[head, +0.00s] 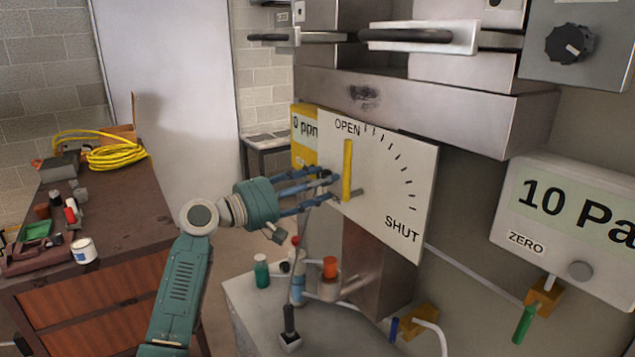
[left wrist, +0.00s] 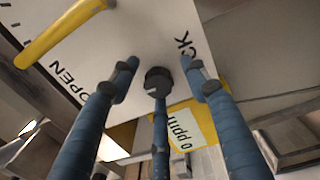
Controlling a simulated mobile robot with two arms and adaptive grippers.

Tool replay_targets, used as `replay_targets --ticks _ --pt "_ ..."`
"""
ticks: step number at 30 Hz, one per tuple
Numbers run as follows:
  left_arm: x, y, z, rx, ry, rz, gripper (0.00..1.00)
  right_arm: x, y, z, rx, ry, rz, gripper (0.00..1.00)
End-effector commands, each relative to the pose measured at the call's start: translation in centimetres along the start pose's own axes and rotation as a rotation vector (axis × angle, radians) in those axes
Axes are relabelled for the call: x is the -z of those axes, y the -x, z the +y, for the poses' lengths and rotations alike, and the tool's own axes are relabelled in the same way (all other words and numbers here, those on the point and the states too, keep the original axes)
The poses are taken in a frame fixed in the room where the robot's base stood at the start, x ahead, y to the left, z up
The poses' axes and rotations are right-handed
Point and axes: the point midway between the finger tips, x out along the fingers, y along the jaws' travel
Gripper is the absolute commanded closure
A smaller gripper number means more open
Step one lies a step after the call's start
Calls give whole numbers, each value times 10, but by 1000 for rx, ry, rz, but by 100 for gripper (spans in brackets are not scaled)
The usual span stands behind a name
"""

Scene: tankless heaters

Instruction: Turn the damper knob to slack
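The white damper plate (head: 393,208) carries a yellow bar handle (head: 347,170), which stands upright beneath the word OPEN. SHUT is printed at the lower right of the plate. In the left wrist view the handle (left wrist: 62,33) lies at the upper left, beside OPEN, and the end of another word, "CK", shows on the plate (left wrist: 150,40) at right. My left gripper (head: 325,183) is at the plate's left edge, left of the handle. In the left wrist view its fingers (left wrist: 160,76) are spread, with nothing held between them. My right gripper is out of view.
A yellow 0 ppm meter (head: 304,142) is behind the plate's left edge. Small bottles and fittings stand on the grey counter (head: 245,300) below. A steel ledge (head: 430,101) juts out above. A pressure display (head: 570,205) is at right, a cluttered wooden bench (head: 130,220) at left.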

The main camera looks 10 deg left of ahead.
Motion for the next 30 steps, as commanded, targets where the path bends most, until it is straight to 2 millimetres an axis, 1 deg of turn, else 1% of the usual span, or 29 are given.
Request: replay_targets --ticks 5,8,11,21,25,30 --pt "1 1 3 -5 -3 3 54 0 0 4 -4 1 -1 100" --pt "2 6 3 -6 -3 5 54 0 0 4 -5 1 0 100" --pt "2 19 3 -5 -5 6 54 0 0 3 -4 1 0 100" --pt "0 90 1 -1 -4 5 54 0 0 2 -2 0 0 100" --pt "0 108 1 -1 -2 3 54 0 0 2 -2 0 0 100" --pt "-1 119 1 -2 -2 1 54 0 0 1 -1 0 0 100"
